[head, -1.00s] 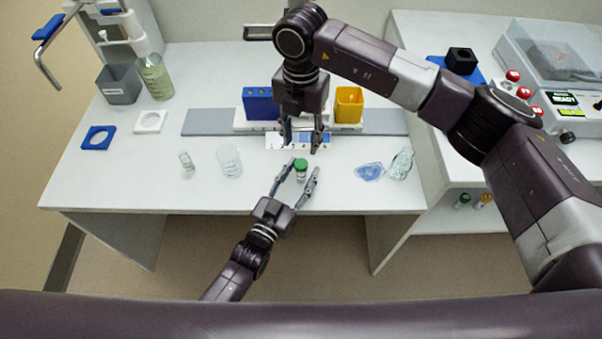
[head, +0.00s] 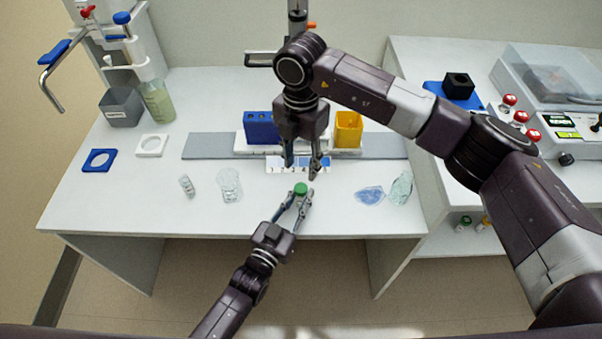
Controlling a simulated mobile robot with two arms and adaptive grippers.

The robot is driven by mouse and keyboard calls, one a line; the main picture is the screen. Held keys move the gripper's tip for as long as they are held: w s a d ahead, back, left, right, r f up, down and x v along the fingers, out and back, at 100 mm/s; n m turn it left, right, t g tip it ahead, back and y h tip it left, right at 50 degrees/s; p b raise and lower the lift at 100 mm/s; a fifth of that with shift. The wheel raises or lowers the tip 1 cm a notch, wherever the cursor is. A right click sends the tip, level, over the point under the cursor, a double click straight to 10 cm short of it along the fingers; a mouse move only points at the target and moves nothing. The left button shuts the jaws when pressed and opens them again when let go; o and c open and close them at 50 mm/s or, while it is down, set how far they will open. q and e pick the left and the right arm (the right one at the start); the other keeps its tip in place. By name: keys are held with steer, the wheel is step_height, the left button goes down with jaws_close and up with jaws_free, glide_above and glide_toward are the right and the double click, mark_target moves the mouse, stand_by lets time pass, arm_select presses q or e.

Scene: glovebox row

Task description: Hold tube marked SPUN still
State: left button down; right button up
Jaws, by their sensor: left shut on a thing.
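A small tube with a green cap (head: 300,188) stands upright near the front middle of the white bench. Its label is too small to read, so I cannot tell whether it is marked SPUN. My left gripper (head: 299,197), coming from the lower left, is shut on this tube, with its fingers on either side below the cap. The fingers hide most of the tube's body. My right gripper (head: 302,171) hangs just behind the tube, pointing down with its fingers apart and nothing seen between them.
Behind are a blue rack (head: 261,128), a yellow bin (head: 348,130) and a numbered strip (head: 280,164). A clear vial (head: 187,185) and a beaker (head: 229,185) stand left. A blue crumpled piece (head: 370,196) and a clear crumpled piece (head: 401,188) lie right.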

mark_target(301, 187)
steer(key=m, duration=0.6)
steer(key=shift+f+m, duration=0.1)
steer(key=shift+m, duration=0.2)
steer(key=shift+f, duration=3.9)
steer(key=shift+c, duration=0.5)
jaws_close()
